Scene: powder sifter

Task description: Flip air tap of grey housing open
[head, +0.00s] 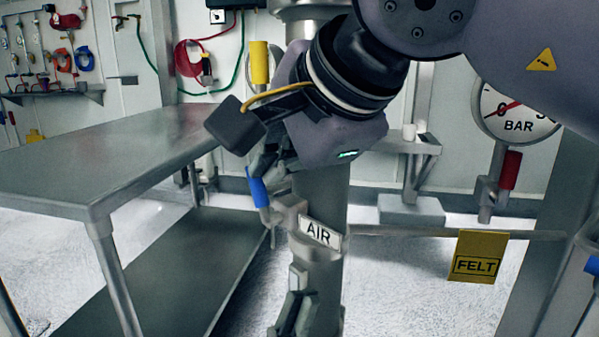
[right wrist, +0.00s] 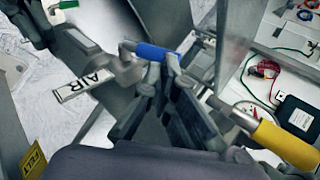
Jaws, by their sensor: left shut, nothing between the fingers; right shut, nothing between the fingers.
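The air tap has a blue handle (head: 258,187) that stands up, leaning slightly left, from a metal valve on the grey housing (head: 320,195). A white AIR label (head: 320,234) sits beside it. In the right wrist view the blue handle (right wrist: 157,52) lies across the picture, with the AIR label (right wrist: 78,86) to its left. My right gripper (head: 262,165) is shut and empty at the handle's upper end; its fingertips (right wrist: 170,63) are close against the blue grip, but contact is unclear. My left gripper (head: 294,306) is shut and empty below the label, against or near the housing.
A yellow-handled tap (head: 259,62) is above, behind my right gripper. A steel table (head: 120,160) stands at left. A yellow FELT tag (head: 476,256) hangs from a horizontal pipe at right, below a BAR gauge (head: 517,110) and a red handle (head: 510,170).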

